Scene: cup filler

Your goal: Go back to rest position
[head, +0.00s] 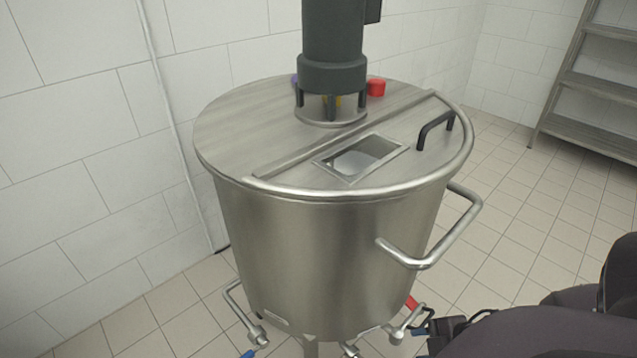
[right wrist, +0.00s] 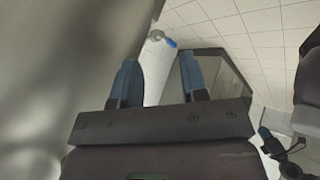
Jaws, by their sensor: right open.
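My right gripper (right wrist: 160,82) has its two blue fingers apart in the right wrist view, with only pale floor showing between them. The steel vat's curved wall (right wrist: 50,70) fills the left of that view, close beside the gripper. In the head view my dark right arm comes in at the lower right. The dark gripper (head: 428,326) shows there only partly, close to the vat's lower right side by a red-handled valve (head: 412,303). I cannot tell whether they touch.
The steel vat (head: 310,245) stands in the middle, with a dark mixer motor (head: 334,45) on its lid. A bent side handle (head: 440,250) sticks out to the right. A blue valve handle (right wrist: 170,43) lies beyond my fingers. A rack (head: 600,90) stands far right; tiled floor between is clear.

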